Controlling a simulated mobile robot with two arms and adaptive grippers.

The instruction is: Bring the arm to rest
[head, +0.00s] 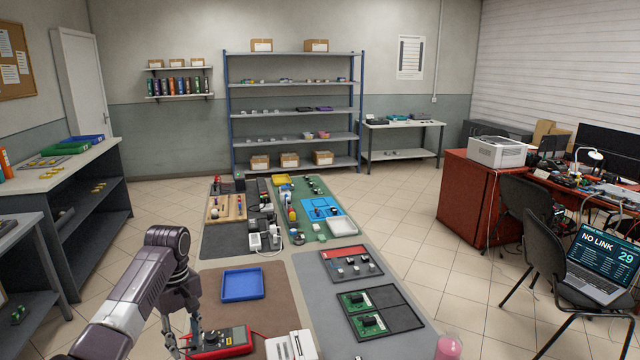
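My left arm (150,290) comes in from the lower left, bends at a raised elbow and points down. Its gripper (184,335) is low over the left front edge of the long bench, beside the red multimeter (222,341). The two fingers look spread apart, with nothing visible between them. Whether a finger touches the multimeter or its lead cannot be told.
A blue tray (243,284) lies on the brown mat (277,310) right of my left arm. A white device (290,346) and a board with green modules (380,313) are farther right. A dark side counter (75,200) stands left, with floor between.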

